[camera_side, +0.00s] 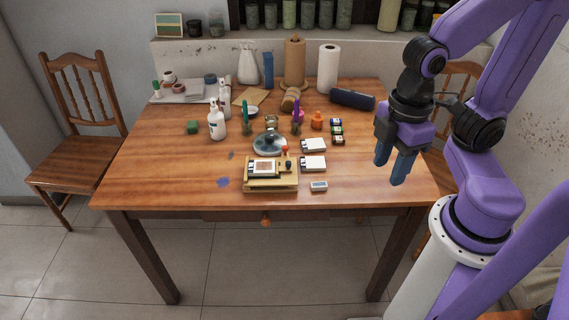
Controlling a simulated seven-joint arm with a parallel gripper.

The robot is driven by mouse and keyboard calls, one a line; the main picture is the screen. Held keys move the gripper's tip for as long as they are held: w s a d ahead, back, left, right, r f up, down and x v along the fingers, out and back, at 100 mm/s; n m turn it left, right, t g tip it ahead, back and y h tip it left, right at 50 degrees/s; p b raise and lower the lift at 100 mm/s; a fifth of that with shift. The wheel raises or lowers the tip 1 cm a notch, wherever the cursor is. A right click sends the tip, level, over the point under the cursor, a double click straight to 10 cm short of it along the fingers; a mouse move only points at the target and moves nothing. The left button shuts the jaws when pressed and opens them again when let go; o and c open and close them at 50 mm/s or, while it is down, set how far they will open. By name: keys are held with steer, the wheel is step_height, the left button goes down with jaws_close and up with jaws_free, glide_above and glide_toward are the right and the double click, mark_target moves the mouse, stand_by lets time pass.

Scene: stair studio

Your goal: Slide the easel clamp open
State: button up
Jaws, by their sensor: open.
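The small wooden easel (271,186) stands near the front edge of the table, at its middle. A small framed picture card sits on it, with dark pieces at the card's sides. The clamp's position is too small to tell. My gripper (392,172) has blue fingers pointing down, spread apart with nothing between them. It hangs over the table's right side, well to the right of the easel and apart from it.
A round grey dish (269,146) is just behind the easel. White boxes (313,163) and a small grey block (318,186) lie right of it. The table's front left is mostly clear.

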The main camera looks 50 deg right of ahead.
steer(key=w+a+n, duration=0.1)
steer(key=w+a, duration=0.1)
steer(key=w, duration=0.7)
steer(key=n, duration=0.4)
glide_above(289, 162)
step_height(289, 162, down, 6)
steer(key=r, duration=0.1)
step_height(289, 162, down, 18)
steer(key=shift+a+r, duration=0.1)
jaws_close()
